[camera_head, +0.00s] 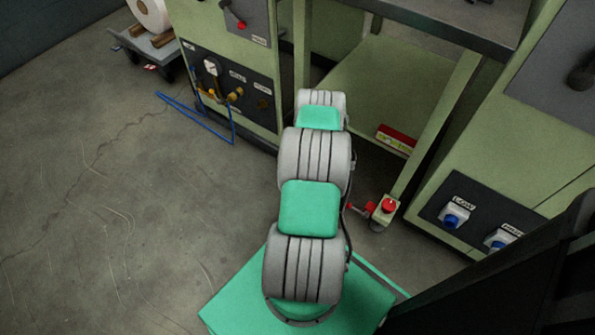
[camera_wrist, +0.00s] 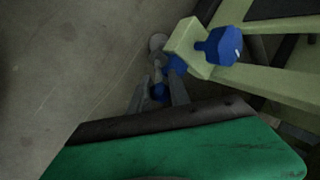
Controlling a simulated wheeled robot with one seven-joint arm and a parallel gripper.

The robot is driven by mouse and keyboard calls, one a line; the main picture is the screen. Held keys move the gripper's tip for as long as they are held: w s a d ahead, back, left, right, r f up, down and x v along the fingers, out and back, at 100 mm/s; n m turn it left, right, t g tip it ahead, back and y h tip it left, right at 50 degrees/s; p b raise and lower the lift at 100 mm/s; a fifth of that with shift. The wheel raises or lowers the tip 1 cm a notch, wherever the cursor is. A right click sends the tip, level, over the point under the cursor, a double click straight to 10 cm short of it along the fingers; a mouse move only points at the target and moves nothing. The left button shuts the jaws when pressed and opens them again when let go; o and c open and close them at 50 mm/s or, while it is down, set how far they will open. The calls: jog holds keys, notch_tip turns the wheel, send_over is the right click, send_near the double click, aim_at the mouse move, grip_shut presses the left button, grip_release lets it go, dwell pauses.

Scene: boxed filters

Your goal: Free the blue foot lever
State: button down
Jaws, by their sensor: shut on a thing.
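The blue foot lever (camera_wrist: 158,92) shows in the wrist view, low beside the foot of a pale green post. A further blue part (camera_wrist: 176,65) sits between it and a pale green box with a blue knob (camera_wrist: 220,46). My gripper (camera_wrist: 159,88) has its two grey fingers on either side of the lever and is shut on it. The fingers partly hide the lever, so its angle cannot be told. In the head view my own arm stands in the middle, and neither my gripper nor the blue lever can be made out.
A red lever (camera_head: 360,208) and a box with a red button (camera_head: 389,205) stand by the right-hand post in the head view. A blue hose or frame (camera_head: 197,118) lies at the left machine (camera_head: 229,85). The floor at left (camera_head: 90,220) is open.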

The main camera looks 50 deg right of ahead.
jog(key=shift+w+d+r+g, duration=0.15)
jog(key=shift+w+r+g, duration=0.2)
jog(key=shift+w+g, duration=0.2)
jog(key=c, duration=1.3)
grip_release()
jog(key=shift+s+f, duration=0.1)
jog(key=shift+o, duration=0.2)
jog(key=p+v, duration=0.3)
jog(key=v, duration=0.4)
jog(key=shift+r, duration=0.35)
